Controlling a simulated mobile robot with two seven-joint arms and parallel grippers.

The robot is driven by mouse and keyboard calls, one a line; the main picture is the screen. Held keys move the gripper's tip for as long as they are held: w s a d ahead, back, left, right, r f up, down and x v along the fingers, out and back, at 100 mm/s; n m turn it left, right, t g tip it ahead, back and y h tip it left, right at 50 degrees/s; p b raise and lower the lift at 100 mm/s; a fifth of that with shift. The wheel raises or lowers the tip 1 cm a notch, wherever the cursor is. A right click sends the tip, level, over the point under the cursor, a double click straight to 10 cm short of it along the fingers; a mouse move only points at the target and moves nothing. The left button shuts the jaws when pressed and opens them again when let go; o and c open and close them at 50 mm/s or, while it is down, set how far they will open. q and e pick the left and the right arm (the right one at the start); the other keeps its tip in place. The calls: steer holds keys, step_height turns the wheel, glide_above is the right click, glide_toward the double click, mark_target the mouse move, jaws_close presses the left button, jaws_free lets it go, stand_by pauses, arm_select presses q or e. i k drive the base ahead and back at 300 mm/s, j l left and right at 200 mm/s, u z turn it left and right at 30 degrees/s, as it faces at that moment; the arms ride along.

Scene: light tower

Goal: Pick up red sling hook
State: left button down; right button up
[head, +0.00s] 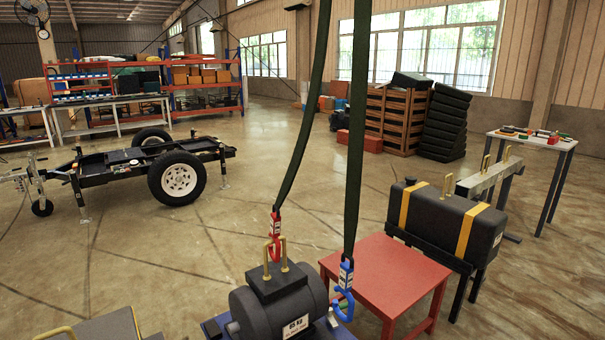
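The red sling hook (275,236) hangs at the lower end of a dark green strap (305,130). It is just above the black motor-like load (280,300), close to the load's brass lifting loops (275,256). I cannot tell whether the hook touches the loops. A blue sling hook (345,291) hangs from a second dark strap, to the right of the load. Neither of my grippers is in view.
A red table (385,272) stands right of the load. Beyond it are a black tank with yellow straps (445,222) and a small table with coloured parts (530,139). A wheeled trailer (150,165) stands at the left. The middle floor is clear.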

mark_target(275, 218)
steer(key=i+l+u, duration=0.15)
steer(key=i+l, duration=0.2)
steer(key=i+l+u, duration=0.15)
steer(key=i+l, duration=0.15)
steer(key=l, duration=0.25)
steer(key=i+l+u, duration=0.15)
steer(key=i+l, duration=0.15)
steer(key=l, duration=0.2)
